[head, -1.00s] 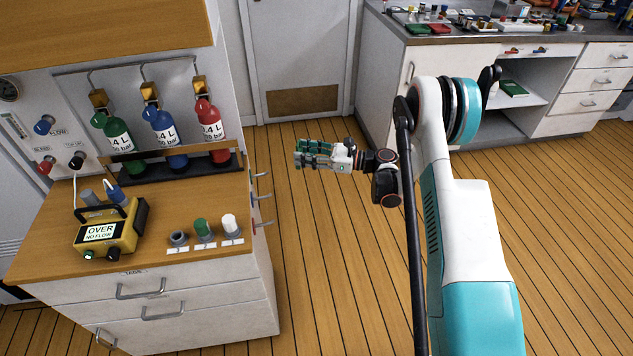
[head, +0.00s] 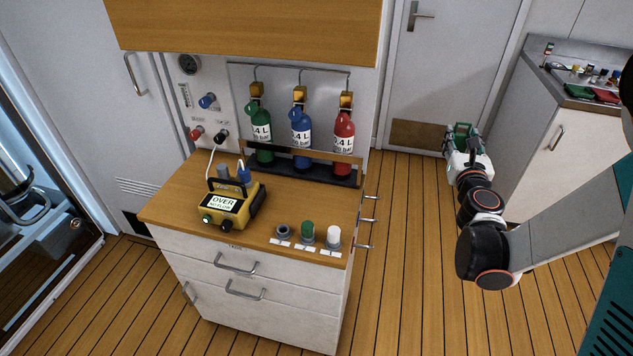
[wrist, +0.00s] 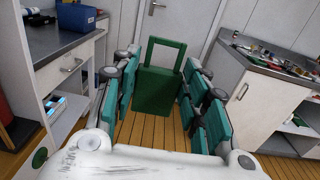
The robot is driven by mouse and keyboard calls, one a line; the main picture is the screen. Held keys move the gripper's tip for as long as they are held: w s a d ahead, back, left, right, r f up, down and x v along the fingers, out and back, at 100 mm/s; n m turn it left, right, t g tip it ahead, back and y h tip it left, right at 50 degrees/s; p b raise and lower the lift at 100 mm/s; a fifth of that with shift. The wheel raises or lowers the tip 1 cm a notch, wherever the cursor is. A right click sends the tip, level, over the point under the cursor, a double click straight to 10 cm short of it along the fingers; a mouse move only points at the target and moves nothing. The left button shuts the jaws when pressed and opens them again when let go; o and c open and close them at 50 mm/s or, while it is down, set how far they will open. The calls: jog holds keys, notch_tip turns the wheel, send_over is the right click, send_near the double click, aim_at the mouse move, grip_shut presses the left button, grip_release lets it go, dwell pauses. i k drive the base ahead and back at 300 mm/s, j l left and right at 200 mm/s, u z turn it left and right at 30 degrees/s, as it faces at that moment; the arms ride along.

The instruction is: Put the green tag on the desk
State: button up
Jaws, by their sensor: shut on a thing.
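The green tag (wrist: 156,92), a flat green plate with an open loop at its top, stands between the fingers in the wrist view. My gripper (wrist: 155,100) is shut on it. In the head view my gripper (head: 464,135) is held out over open floor, right of the wooden-topped cabinet (head: 178,205); the tag is hard to tell from the green fingers there. I cannot tell whether this cabinet or the grey-topped counter (head: 548,72) at the right is the desk.
A yellow meter (head: 238,205), several small caps and a rack of green, blue and red bottles (head: 301,132) occupy the cabinet top. Valve levers (head: 370,221) stick out from its right side. Red and green trays (head: 592,94) lie on the counter. Floor between is clear.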

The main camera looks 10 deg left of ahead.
aim_at(185, 196)
jog(key=k+j, duration=0.15)
jog(key=j, duration=0.55)
jog(key=k+j, duration=0.15)
jog(key=j, duration=0.5)
jog(key=k+j, duration=0.1)
jog(key=j, duration=0.6)
jog(key=k+j, duration=0.15)
jog(key=j, duration=0.55)
jog(key=k+j+z, duration=0.1)
jog(key=j, duration=0.55)
jog(key=k+j, duration=0.2)
jog(key=j, duration=0.5)
jog(key=k+j, duration=0.2)
jog(key=j, duration=0.45)
jog(key=k+j, duration=0.15)
jog(key=j, duration=0.55)
